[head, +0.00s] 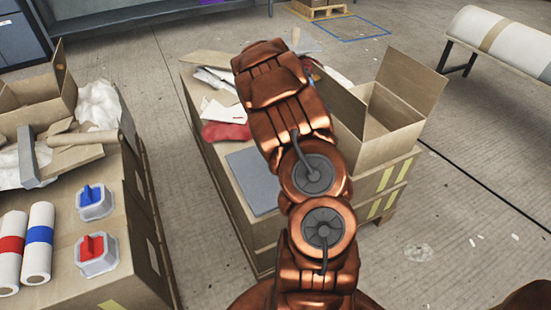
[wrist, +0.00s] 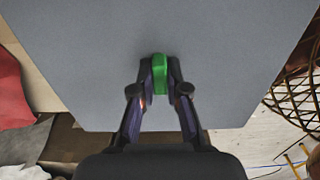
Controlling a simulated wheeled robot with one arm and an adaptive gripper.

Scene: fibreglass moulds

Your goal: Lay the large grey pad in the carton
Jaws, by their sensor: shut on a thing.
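The large grey pad (wrist: 90,60) fills most of the wrist view, flat and smooth. My gripper (wrist: 160,90) is shut on a green grip piece (wrist: 160,73) that stands against its face. In the head view a grey pad (head: 250,180) shows beside my arm, over the middle cardboard stand; my arm covers its right side. My gripper is hidden behind the arm there. I cannot tell whether the pad touches the surface below. The open carton (head: 390,120) stands to the right of my arm with its flaps up; the visible part of its inside looks empty.
Red cloth (head: 226,131) and scraps lie on the middle stand. The left stand (head: 75,280) holds rolls (head: 39,243) and blocks with blue (head: 91,194) and red (head: 92,246) handles. A wire basket (wrist: 295,95) shows in the wrist view.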

